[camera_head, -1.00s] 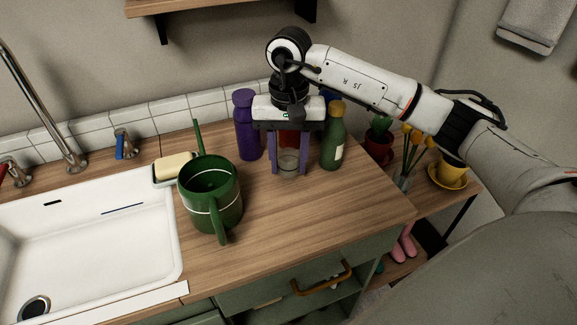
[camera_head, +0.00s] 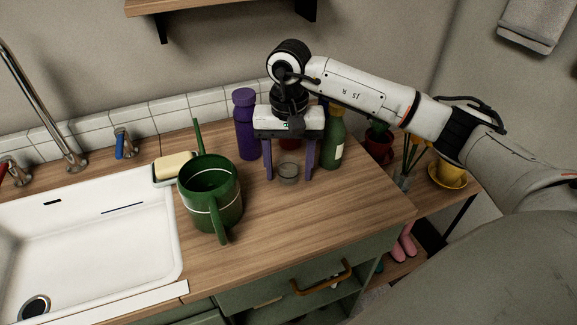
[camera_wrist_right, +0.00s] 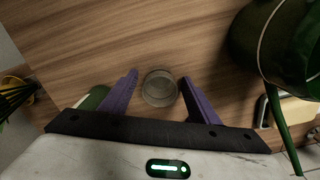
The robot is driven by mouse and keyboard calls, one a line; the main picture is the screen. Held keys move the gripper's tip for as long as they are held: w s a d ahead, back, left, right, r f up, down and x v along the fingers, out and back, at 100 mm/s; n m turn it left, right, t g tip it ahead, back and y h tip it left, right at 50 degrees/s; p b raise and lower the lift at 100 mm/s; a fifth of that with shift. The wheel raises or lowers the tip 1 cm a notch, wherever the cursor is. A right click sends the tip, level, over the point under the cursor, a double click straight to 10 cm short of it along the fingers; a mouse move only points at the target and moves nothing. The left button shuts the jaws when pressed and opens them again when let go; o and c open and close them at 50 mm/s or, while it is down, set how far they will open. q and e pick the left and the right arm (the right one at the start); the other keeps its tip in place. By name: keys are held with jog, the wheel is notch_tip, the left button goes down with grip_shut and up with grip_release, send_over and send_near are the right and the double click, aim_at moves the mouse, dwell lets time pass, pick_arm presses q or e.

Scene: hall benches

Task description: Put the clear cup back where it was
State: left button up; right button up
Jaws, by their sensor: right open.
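The clear cup (camera_head: 288,173) stands upright on the wooden counter, in front of the bottles and to the right of the green watering can. In the right wrist view the cup (camera_wrist_right: 159,88) sits between the fingertips, with a gap on each side. My right gripper (camera_head: 289,176) is open around the cup, its purple fingers pointing down and apart from it. The same gripper (camera_wrist_right: 159,90) shows from above in the wrist view. My left gripper is not in view.
A green watering can (camera_head: 212,197) stands left of the cup. A purple bottle (camera_head: 246,125) and a green bottle (camera_head: 333,140) stand close behind the gripper on either side. A white sink (camera_head: 90,235) is at the left. The counter's front right is clear.

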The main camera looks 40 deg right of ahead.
notch_tip(320, 180, up, 12)
dwell(0.4)
